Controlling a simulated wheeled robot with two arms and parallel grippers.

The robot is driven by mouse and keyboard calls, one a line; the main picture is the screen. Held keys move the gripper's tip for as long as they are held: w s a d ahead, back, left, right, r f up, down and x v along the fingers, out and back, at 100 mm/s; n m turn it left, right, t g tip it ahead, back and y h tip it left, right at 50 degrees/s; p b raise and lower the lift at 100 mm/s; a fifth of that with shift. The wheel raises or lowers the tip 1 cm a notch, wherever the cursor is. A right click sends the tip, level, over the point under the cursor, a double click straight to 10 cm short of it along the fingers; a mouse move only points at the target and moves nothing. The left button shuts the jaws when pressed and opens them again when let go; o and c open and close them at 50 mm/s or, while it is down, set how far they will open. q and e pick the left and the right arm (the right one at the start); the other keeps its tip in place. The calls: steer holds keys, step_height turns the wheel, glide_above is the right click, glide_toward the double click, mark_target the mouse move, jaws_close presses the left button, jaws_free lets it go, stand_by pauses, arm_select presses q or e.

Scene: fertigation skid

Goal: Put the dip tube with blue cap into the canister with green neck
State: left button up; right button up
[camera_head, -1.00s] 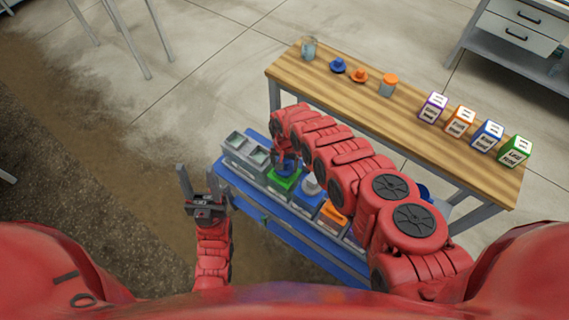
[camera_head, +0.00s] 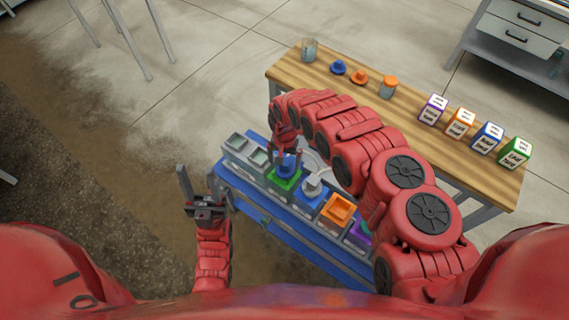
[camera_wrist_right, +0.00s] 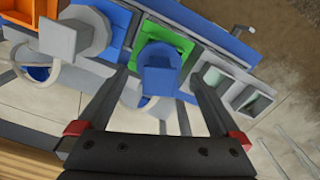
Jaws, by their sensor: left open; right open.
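The canister with the green neck (camera_head: 283,182) stands in the row on the blue rack. The blue cap (camera_head: 288,164) of the dip tube sits at its green neck, and the tube itself is hidden. In the right wrist view, the blue cap (camera_wrist_right: 160,72) covers part of the square green neck (camera_wrist_right: 178,40). My right gripper (camera_head: 286,146) is open just above the cap, and in the wrist view its fingers (camera_wrist_right: 158,80) are spread to either side of the cap. My left gripper (camera_head: 204,200) is open and empty, left of the rack.
Grey open canisters (camera_head: 246,150) stand left of the green neck. A grey-capped blue canister (camera_head: 311,188) and an orange one (camera_head: 338,210) stand to its right. The wooden bench (camera_head: 420,140) behind holds jars, loose caps and several labelled boxes.

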step_height(320, 180, up, 13)
steer(key=p, duration=0.1)
steer(key=shift+r, duration=0.15)
stand_by(1.0)
